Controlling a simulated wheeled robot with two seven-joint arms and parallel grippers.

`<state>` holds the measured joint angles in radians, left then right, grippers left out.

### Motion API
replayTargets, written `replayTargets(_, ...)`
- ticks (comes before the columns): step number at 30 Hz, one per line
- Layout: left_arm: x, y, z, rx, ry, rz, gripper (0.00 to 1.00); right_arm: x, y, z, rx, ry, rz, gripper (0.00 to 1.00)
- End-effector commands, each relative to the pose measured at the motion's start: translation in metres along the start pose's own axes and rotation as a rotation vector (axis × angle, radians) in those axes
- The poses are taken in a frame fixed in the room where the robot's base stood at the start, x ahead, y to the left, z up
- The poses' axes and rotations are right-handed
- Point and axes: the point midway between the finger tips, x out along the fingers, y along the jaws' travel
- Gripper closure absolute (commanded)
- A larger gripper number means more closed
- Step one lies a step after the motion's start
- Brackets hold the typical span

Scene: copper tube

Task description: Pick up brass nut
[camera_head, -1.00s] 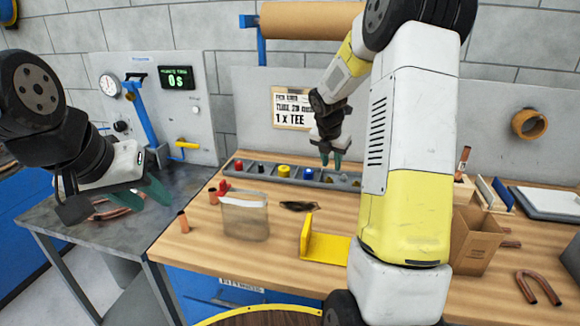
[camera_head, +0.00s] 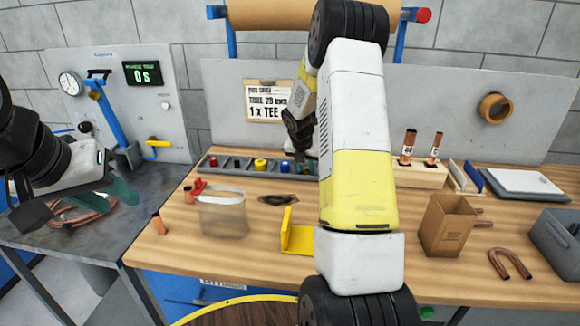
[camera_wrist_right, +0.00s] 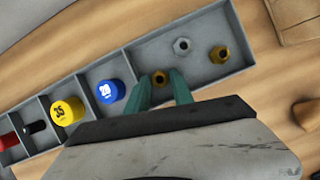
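In the head view my right arm hides the nuts and most of that gripper. My left gripper (camera_head: 110,195) is open and empty above the grey side table.
Neighbouring tray compartments hold a blue cap (camera_wrist_right: 110,91), a yellow cap (camera_wrist_right: 67,110) and red and black parts. On the workbench stand a clear pouch (camera_head: 222,212), a yellow bracket (camera_head: 297,235), a cardboard box (camera_head: 447,225) and a bent copper tube (camera_head: 509,264).

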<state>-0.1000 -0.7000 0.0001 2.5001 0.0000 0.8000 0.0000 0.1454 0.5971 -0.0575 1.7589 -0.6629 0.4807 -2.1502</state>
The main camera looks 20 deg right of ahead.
Motion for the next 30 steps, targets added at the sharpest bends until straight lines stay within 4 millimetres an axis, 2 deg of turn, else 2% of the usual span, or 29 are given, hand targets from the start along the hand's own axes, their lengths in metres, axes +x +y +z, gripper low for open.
replayTargets(1,0.000,0.000,0.000,0.000,0.000,0.000,0.64,0.000,0.000,0.000,0.000,0.000,0.000,0.74)
replayTargets(5,0.000,0.000,0.000,0.000,0.000,0.000,0.64,0.000,0.000,0.000,0.000,0.000,0.000,0.99)
replayTargets(17,0.000,0.000,0.000,0.000,0.000,0.000,0.64,-0.003,0.000,0.001,0.001,-0.001,0.001,1.00)
replayTargets(23,0.000,0.000,0.000,0.000,0.000,0.000,0.64,-0.018,-0.001,0.008,0.003,-0.002,0.001,1.00)
replayTargets(27,0.000,0.000,0.000,0.000,0.000,0.000,0.64,-0.037,-0.001,0.014,0.003,-0.002,0.002,1.00)
replayTargets(30,0.000,0.000,0.000,0.000,0.000,0.000,0.64,-0.045,-0.011,-0.006,-0.001,0.001,0.000,1.00)
